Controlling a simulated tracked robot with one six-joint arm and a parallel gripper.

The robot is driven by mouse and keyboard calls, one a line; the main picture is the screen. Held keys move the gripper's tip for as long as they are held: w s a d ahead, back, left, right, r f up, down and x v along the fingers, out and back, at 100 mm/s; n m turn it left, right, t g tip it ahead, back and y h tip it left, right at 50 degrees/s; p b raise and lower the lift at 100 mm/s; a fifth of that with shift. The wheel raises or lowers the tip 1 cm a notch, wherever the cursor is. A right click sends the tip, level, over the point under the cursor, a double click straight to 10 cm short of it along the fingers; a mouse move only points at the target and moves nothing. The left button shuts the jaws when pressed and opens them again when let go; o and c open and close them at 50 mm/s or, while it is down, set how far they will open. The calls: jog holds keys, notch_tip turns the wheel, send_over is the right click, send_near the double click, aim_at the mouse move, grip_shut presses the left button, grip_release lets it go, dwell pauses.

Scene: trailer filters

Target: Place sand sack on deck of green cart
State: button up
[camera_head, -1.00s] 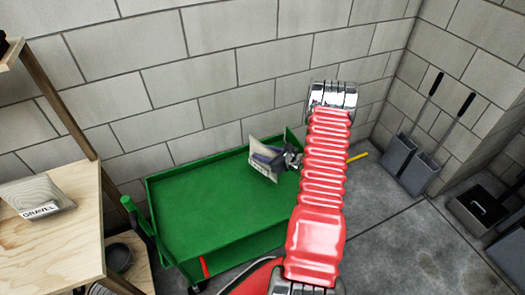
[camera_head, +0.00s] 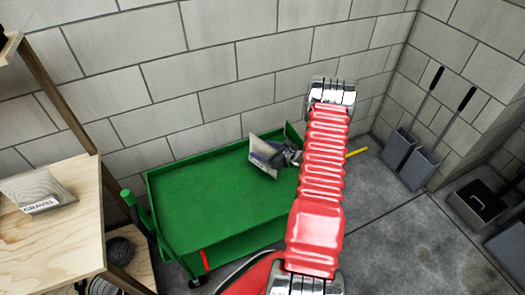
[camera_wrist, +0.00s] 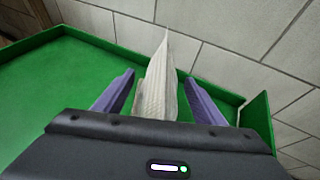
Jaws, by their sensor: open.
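The sand sack (camera_head: 264,163) is a pale, thin sack standing tilted at the right end of the green cart's deck (camera_head: 205,200). In the wrist view the sack (camera_wrist: 160,85) stands between the two purple fingers of my gripper (camera_wrist: 158,95), with a gap showing on each side. My gripper (camera_head: 272,155) is open around the sack, low over the deck in the head view. The sack's lower edge is partly hidden by my gripper, so I cannot tell exactly how it meets the deck. The rest of the deck is bare.
A wooden shelf (camera_head: 60,230) with a gravel sack (camera_head: 38,193) stands at the left. Grey block walls rise behind the cart, close to its raised rim. Shovels (camera_head: 410,150) and a dark box (camera_head: 476,203) are at the right.

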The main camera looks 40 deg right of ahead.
jog(key=shift+r, duration=0.15)
jog(key=v, duration=1.2)
dwell(0.6)
